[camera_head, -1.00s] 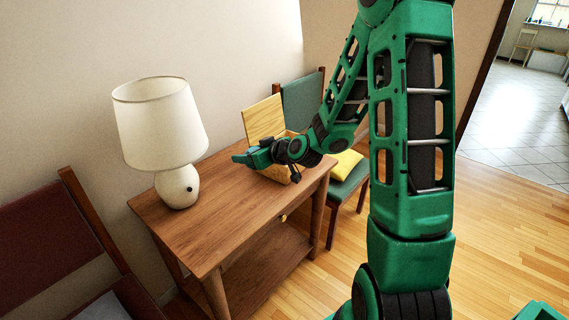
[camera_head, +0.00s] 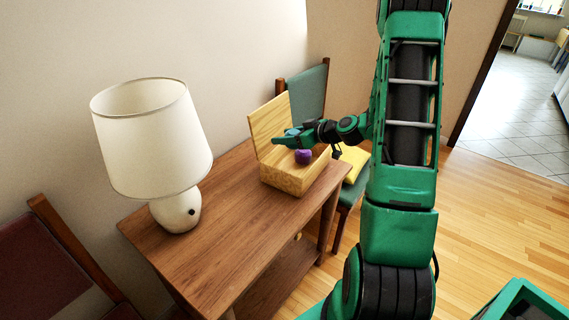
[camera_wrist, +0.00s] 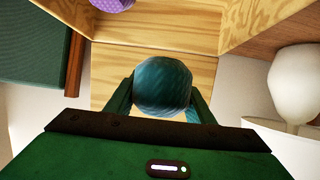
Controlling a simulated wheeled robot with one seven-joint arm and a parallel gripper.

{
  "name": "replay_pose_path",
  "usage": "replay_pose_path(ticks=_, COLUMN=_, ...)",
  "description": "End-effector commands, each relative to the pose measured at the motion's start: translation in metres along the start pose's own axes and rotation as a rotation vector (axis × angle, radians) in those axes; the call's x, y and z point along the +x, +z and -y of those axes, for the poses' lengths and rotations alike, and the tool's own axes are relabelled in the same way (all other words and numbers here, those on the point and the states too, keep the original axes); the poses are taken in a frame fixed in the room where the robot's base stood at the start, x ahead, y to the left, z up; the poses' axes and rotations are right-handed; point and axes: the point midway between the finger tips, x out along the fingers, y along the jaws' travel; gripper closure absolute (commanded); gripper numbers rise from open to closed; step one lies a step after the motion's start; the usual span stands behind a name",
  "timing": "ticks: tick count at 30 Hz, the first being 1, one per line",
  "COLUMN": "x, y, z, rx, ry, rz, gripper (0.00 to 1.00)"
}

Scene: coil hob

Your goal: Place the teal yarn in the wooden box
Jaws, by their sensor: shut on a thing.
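The teal yarn (camera_wrist: 163,82) is a round ball between the two fingers of my gripper (camera_head: 284,140), which is shut on it. In the head view the yarn is mostly hidden behind the gripper. The wooden box (camera_head: 289,183) stands on the table with its lid (camera_head: 268,126) open at the back left. My gripper is above the box, near the lid side. A purple yarn ball (camera_head: 303,156) is in the box; it also shows at the top edge of the wrist view (camera_wrist: 112,4).
The box stands on a brown wooden table (camera_head: 220,215). A white lamp (camera_head: 155,140) stands at its left; it also shows in the wrist view (camera_wrist: 295,85). A green chair (camera_head: 309,95) with a yellow cushion (camera_head: 354,163) is behind and right. The table's middle is clear.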

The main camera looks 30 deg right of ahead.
Motion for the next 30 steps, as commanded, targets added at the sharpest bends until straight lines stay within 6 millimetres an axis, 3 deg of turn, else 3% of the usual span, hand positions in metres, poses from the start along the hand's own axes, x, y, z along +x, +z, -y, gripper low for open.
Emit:
replay_pose_path(ticks=6, x=0.015, y=0.032, z=0.000, rx=0.005, ry=0.000, rz=0.001, gripper=0.73)
replay_pose_path(ticks=14, x=0.021, y=0.047, z=-0.001, rx=0.004, ry=0.002, rz=0.001, gripper=0.73)
replay_pose_path(ticks=21, x=0.034, y=0.074, z=-0.001, rx=0.006, ry=0.002, rz=0.002, gripper=0.73)
replay_pose_path(ticks=30, x=0.037, y=0.079, z=-0.001, rx=0.003, ry=0.003, rz=0.001, gripper=0.73)
